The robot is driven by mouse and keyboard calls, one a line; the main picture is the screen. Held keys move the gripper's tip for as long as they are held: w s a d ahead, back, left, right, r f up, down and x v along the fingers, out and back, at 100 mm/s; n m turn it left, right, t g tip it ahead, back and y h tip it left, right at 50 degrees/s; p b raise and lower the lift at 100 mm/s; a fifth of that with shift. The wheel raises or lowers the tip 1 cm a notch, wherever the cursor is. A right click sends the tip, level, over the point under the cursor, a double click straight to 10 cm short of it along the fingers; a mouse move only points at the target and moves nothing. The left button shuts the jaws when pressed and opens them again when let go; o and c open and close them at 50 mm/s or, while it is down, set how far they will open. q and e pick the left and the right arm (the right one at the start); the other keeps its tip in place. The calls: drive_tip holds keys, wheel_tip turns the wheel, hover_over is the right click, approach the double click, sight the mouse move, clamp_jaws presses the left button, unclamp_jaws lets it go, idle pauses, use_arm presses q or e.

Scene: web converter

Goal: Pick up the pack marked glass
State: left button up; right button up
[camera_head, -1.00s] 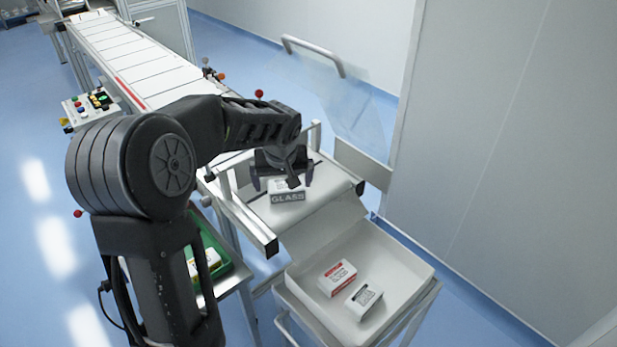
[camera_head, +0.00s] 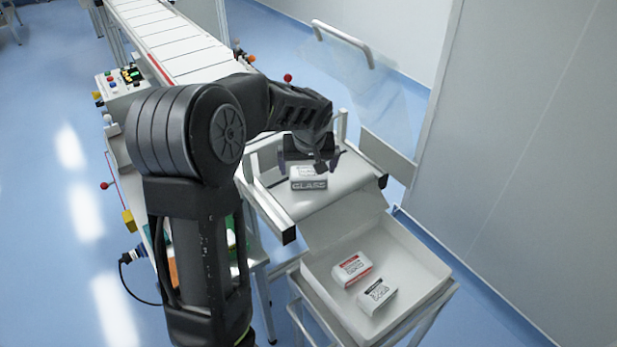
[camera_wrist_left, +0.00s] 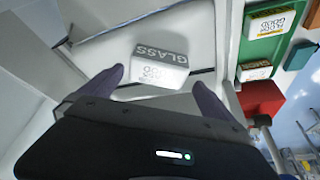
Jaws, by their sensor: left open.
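The pack marked GLASS (camera_head: 309,180) is a small white box with a grey lettered side. It sits on the white platform (camera_head: 345,195) at the end of the conveyor. My left gripper (camera_head: 308,164) is just above and behind it, pointing down. In the left wrist view the pack (camera_wrist_left: 160,65) lies ahead of the two spread fingers (camera_wrist_left: 158,82), roughly between their tips, with a gap on both sides. The gripper is open and empty. My right gripper is not in view.
A white tray (camera_head: 425,255) below the platform holds a red-marked pack (camera_head: 351,269) and a dark-marked pack (camera_head: 377,296). The left wrist view shows a green bin (camera_wrist_left: 262,48) with packs. A clear raised guard (camera_head: 350,85) and grey wall stand behind.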

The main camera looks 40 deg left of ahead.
sight(309, 172)
use_arm(q)
drive_tip(key=x, duration=0.1)
drive_tip(key=p+x, duration=0.1)
drive_tip(key=x, duration=0.2)
drive_tip(key=shift+w+a+f+p, duration=0.15)
drive_tip(key=shift+w+f+p, duration=0.1)
drive_tip(key=shift+w+p, duration=0.15)
drive_tip(key=shift+f, duration=0.25)
drive_tip(key=c, duration=1.2)
